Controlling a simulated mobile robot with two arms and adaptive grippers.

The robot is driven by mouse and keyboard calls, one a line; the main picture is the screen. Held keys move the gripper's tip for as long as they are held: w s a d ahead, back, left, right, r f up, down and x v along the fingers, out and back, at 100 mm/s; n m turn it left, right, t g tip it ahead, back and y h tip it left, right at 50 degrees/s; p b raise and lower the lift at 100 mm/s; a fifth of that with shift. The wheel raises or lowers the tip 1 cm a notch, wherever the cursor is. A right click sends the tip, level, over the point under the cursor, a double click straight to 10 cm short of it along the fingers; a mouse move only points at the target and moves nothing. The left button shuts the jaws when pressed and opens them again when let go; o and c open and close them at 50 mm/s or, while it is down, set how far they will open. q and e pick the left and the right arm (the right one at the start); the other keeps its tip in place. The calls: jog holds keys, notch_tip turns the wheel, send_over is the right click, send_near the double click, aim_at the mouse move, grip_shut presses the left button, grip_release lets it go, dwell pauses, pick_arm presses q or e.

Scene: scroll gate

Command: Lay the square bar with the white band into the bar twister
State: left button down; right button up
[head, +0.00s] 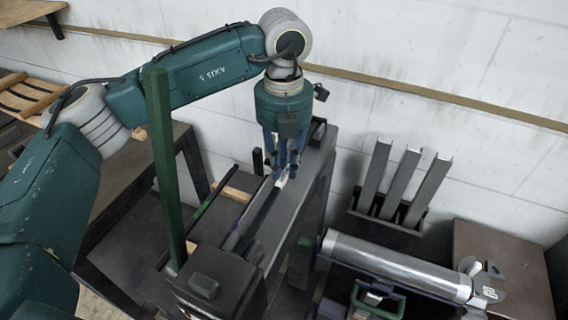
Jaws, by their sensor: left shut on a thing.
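The bar twister (305,185) is a long dark bench machine, running from a boxy head at the lower middle up to a block by the wall. My left gripper (282,180) points down over its bed and is shut on the square bar, at a pale stretch that looks like the white band (284,179). The dark bar (262,215) runs from the fingers toward the boxy head, along the bed. I cannot tell whether it rests in the twister or hangs just above. The fingers hide part of it. My right gripper is out of view.
A silver cylinder (385,262) lies at the lower right beside a brown-topped table (500,250). A green post (163,165) stands left of the twister. Wooden slats (30,97) lie at far left.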

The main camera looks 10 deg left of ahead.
pick_arm(q)
jog(key=shift+f+b, duration=0.25)
jog(key=shift+b, duration=0.05)
jog(key=c, duration=1.6)
grip_release()
jog(key=shift+o, duration=0.3)
notch_tip(320, 180, up, 12)
